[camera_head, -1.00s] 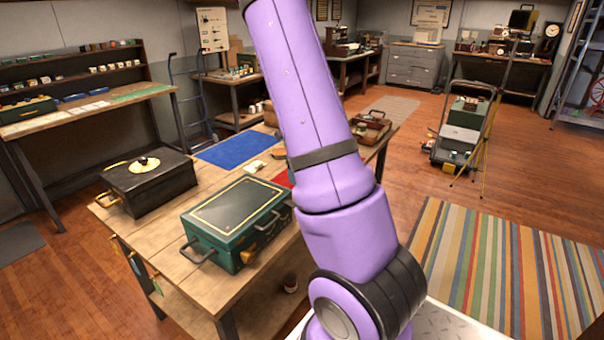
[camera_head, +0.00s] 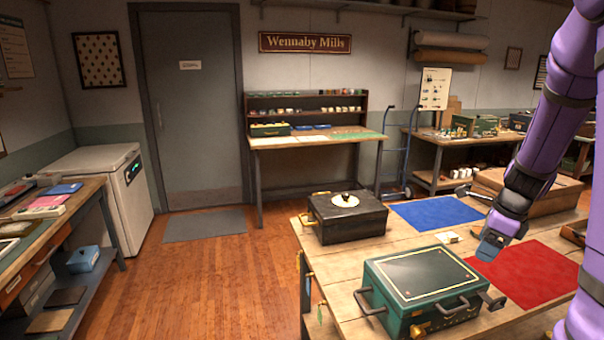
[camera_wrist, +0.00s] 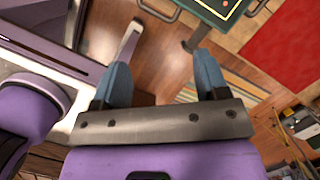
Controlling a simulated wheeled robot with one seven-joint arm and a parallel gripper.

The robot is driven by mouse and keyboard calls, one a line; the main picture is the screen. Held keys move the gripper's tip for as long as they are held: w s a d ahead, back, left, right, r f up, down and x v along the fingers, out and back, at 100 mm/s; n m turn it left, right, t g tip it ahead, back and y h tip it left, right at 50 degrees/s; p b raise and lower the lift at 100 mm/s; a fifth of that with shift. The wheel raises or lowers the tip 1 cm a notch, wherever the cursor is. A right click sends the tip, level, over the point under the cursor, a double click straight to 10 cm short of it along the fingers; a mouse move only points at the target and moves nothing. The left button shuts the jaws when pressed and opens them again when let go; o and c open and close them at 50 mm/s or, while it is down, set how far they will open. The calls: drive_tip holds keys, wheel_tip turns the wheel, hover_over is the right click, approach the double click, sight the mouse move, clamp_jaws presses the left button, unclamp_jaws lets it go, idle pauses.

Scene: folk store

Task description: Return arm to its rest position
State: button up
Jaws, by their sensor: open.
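My purple arm (camera_head: 545,130) comes in at the right of the head view and bends down over the wooden table. My gripper (camera_head: 490,246) appears above the table, near the red mat and the far side of the green case. In the wrist view my gripper (camera_wrist: 161,72) is open, its two blue fingers apart with only floor seen between them. Nothing is held.
The table (camera_head: 345,268) bears a green case (camera_head: 425,280), a black box (camera_head: 345,218), a blue mat (camera_head: 436,213) and a red mat (camera_head: 530,277). A white cabinet (camera_head: 118,190) stands left. Wooden floor (camera_head: 210,280) is clear left of the table.

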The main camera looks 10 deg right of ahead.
drive_tip(key=s+a+r+n+t, duration=0.1)
drive_tip(key=s+a+r+n, duration=0.4)
drive_tip(key=a+r+n, duration=0.35)
drive_tip(key=s+a+r+n+t, duration=0.1)
drive_tip(key=s+a+r+n, duration=0.3)
drive_tip(key=a+r+n, duration=0.45)
drive_tip(key=s+a+r+n+t+h, duration=0.1)
drive_tip(key=s+a+n, duration=0.4)
drive_tip(key=s+n, duration=0.3)
drive_tip(key=n, duration=0.2)
drive_tip(key=shift+r+n, duration=0.15)
drive_tip(key=shift+n, duration=0.15)
